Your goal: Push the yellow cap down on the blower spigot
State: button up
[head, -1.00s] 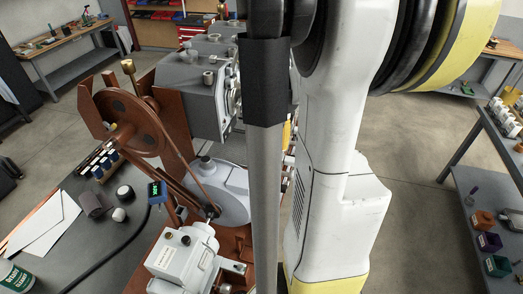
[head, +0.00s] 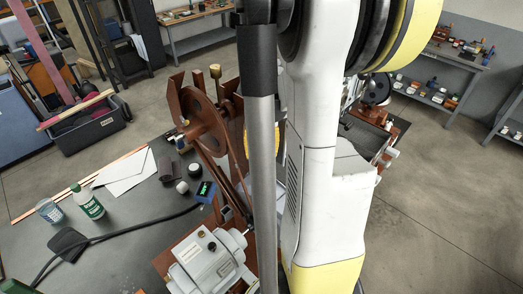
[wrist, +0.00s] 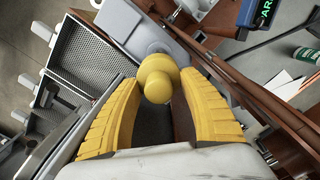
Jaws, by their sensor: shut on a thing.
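The yellow cap (wrist: 158,80), a rounded knob with a wider collar, sits between the yellow fingertips of my gripper (wrist: 160,88) in the wrist view. The fingers are closed on it from both sides.
A grey-white motor housing (head: 208,262) stands in front. Perforated metal trays (wrist: 82,55) are left of the gripper in the wrist view.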

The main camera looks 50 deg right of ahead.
aim_at(261, 174)
jog(key=shift+s, duration=0.1)
dwell(0.3)
notch_tip(261, 174, down, 6)
jog(key=b, duration=0.5)
jog(key=shift+r, duration=0.1)
jog(key=shift+f+b, duration=2.15)
jog(key=shift+b, duration=0.15)
dwell(1.4)
jog(key=o, duration=1.2)
notch_tip(261, 174, up, 12)
jog(key=shift+r, duration=0.1)
